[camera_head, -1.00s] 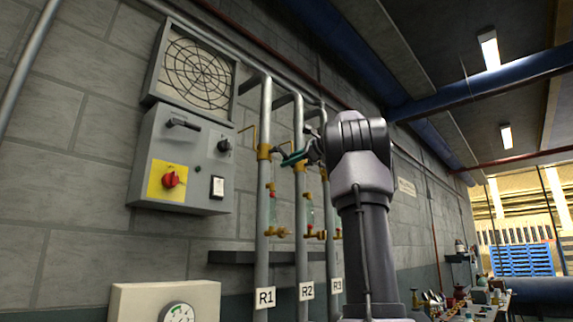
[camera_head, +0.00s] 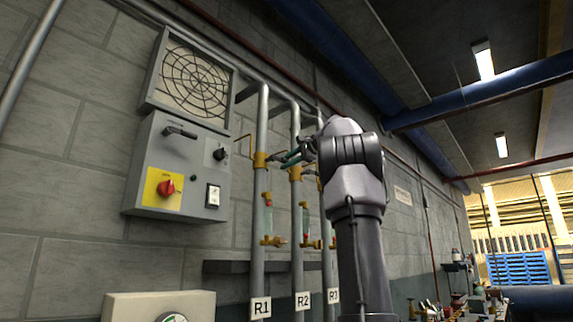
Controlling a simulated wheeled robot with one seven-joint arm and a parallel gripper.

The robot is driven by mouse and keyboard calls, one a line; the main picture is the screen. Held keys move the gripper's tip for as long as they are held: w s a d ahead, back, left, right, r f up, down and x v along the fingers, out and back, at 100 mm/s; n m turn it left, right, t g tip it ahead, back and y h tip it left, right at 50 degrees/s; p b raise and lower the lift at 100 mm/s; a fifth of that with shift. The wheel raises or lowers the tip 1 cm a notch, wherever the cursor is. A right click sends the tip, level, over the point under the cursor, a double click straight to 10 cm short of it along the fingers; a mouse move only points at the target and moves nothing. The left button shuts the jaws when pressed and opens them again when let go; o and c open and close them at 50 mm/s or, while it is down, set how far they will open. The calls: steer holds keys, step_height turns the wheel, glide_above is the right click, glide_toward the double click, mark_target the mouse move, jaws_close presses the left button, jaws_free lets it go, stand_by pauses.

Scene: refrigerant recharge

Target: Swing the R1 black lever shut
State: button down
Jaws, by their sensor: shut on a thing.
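The R1 pipe (camera_head: 257,225) is the leftmost of three grey vertical pipes, with a label reading R1 (camera_head: 260,308) low on it. A brass valve (camera_head: 260,160) sits on its upper part. My grey arm stands right of the pipes and hides part of R3.
R2 (camera_head: 297,240) and R3 (camera_head: 327,250) pipes stand close on the right. A grey control box (camera_head: 180,165) with a red knob and a fan grille (camera_head: 190,82) are on the wall at left. A dark shelf (camera_head: 225,267) runs behind the pipes.

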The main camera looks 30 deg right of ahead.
stand_by(0.3)
steer(key=c, duration=0.8)
jaws_free()
steer(key=shift+o, duration=0.2)
steer(key=v, duration=1.1)
steer(key=shift+a, duration=0.1)
steer(key=a+f+n+g, duration=0.1)
steer(key=a+f+g, duration=0.1)
steer(key=a+f, duration=0.8)
steer(key=s+a+f+n+g+h, duration=0.1)
steer(key=s+f, duration=0.5)
steer(key=f, duration=0.7)
steer(key=s+a+f+n+g+h, duration=0.1)
steer(key=s+a+f+n, duration=0.4)
steer(key=f, duration=0.8)
steer(key=s+a+f+n+g+h, duration=0.1)
steer(key=s+a+f+n+g, duration=0.2)
steer(key=s+a+f, duration=0.4)
step_height(320, 180, down, 6)
steer(key=shift+a+f+g, duration=0.2)
steer(key=shift+a+g, duration=0.1)
steer(key=shift+a, duration=0.1)
